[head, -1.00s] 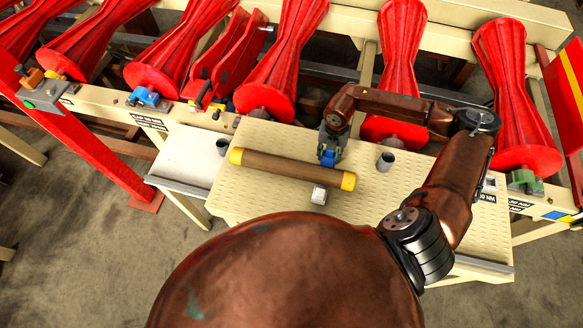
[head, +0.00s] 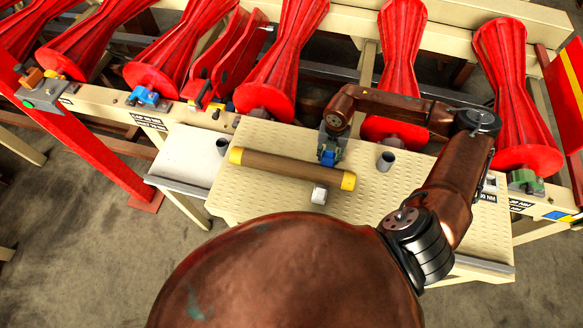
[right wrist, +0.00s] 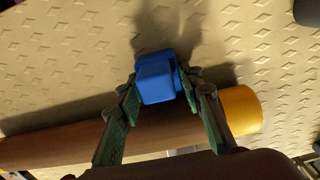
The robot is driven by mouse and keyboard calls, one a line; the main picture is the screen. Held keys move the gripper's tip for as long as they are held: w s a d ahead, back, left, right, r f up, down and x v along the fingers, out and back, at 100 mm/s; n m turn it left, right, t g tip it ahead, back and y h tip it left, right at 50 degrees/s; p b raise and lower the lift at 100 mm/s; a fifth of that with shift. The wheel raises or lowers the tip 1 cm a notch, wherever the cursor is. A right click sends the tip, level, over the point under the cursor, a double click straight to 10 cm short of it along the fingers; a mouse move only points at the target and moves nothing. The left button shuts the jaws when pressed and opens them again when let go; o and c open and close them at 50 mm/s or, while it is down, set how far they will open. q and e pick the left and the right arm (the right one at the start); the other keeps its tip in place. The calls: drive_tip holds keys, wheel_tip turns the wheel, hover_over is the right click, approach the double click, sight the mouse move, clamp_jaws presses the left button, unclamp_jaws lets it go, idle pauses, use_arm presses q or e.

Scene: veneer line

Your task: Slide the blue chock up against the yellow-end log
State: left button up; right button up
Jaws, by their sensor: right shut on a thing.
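The log (head: 290,170) is brown with yellow ends and lies across the cream diamond-plate table; it also shows in the right wrist view (right wrist: 75,145). The small blue chock (head: 328,159) is at the log's far side, near its right yellow end (head: 348,181). My right gripper (right wrist: 160,86) is shut on the blue chock (right wrist: 156,78), with one finger on each side. The chock is very close to the log; whether they touch is hidden from me. My left gripper is not in view.
A small white block (head: 319,195) sits at the log's near side. Grey cups (head: 385,162) (head: 222,147) stand right and left of the log. Red flared rollers (head: 270,70) line the back. The plate (head: 440,215) is clear on its right.

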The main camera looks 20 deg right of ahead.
drive_tip(key=o, duration=1.4)
drive_tip(key=shift+c, duration=0.2)
wheel_tip(320, 180, up, 12)
drive_tip(key=shift+a, duration=0.1)
